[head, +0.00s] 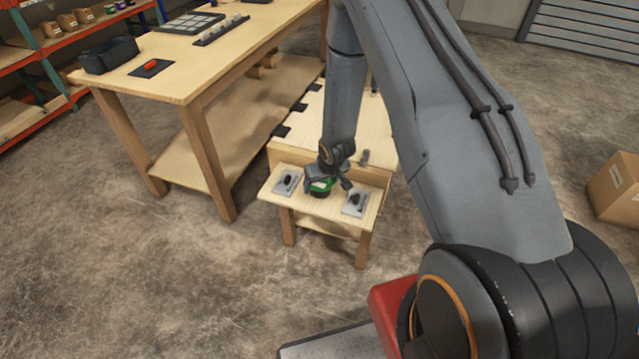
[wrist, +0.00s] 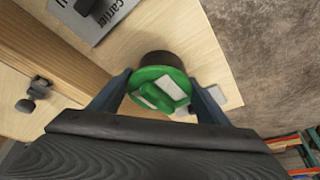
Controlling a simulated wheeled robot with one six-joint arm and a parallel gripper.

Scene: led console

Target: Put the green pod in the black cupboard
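The green pod (head: 320,188) is a round green cap with pale patches on a dark base. It is at the front ledge of a low wooden stand, between two grey plates. My gripper (head: 329,183) points down at it. In the wrist view, the pod (wrist: 160,90) lies between the two fingers of my gripper (wrist: 161,78), one on each side. I cannot tell whether the fingers press on it or whether it touches the ledge. I cannot make out a black cupboard in either view.
The grey plates, left (head: 287,182) and right (head: 356,203), carry black knobs. A wooden workbench (head: 185,75) stands behind left with a black bin (head: 109,55) and a red item (head: 151,65). A cardboard box (head: 615,190) is at right. The floor in front is clear.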

